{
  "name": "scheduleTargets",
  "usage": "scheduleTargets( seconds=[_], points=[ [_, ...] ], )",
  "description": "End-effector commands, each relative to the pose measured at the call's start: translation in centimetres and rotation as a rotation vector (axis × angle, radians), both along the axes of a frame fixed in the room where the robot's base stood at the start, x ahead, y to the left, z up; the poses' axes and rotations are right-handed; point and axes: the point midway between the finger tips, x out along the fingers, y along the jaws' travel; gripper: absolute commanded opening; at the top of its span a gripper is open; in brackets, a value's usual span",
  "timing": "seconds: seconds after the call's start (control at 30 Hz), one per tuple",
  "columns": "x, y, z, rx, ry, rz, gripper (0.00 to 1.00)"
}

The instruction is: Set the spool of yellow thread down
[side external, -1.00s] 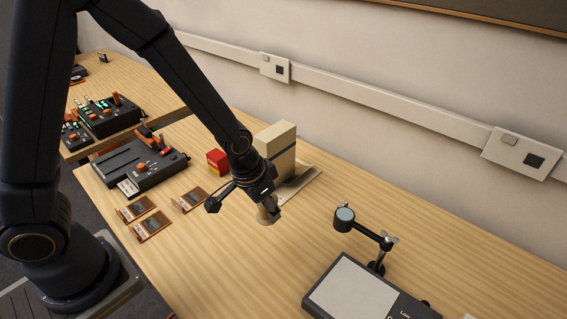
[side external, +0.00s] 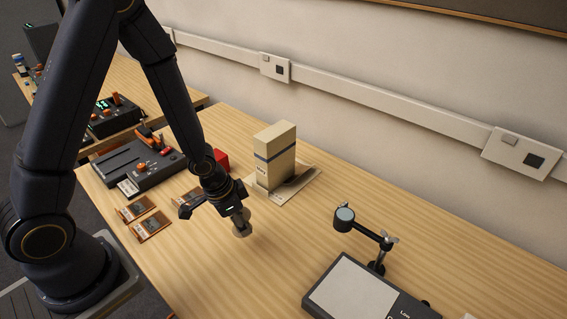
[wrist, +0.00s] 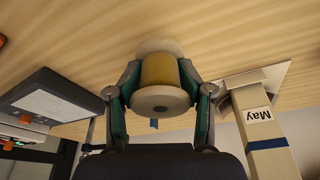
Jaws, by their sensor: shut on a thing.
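The spool of yellow thread (wrist: 158,72) has pale flanges and sits between the two fingers of my gripper (wrist: 160,80) in the wrist view. My gripper (side external: 239,212) is shut on it, with a finger on each side.
A tall beige box (side external: 275,157) stands on a flat sheet behind my gripper; its label reads "May" in the wrist view. Small cards (side external: 151,226) and a dark device (side external: 140,166) lie left. A lamp (side external: 345,216) and flat panel (side external: 362,291) are right. Wood between is clear.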

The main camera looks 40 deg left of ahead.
Motion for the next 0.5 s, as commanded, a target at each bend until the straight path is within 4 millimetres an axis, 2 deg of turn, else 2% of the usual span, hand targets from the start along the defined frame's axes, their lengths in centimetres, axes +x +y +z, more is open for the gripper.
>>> scheduleTargets(
  seconds=[0.33,0.5],
  points=[
    [0.0,-0.1,-4.4,0.000,0.003,-0.001,0.14],
    [0.1,0.0,-5.1,0.001,-0.001,-0.001,0.14]
  ],
)
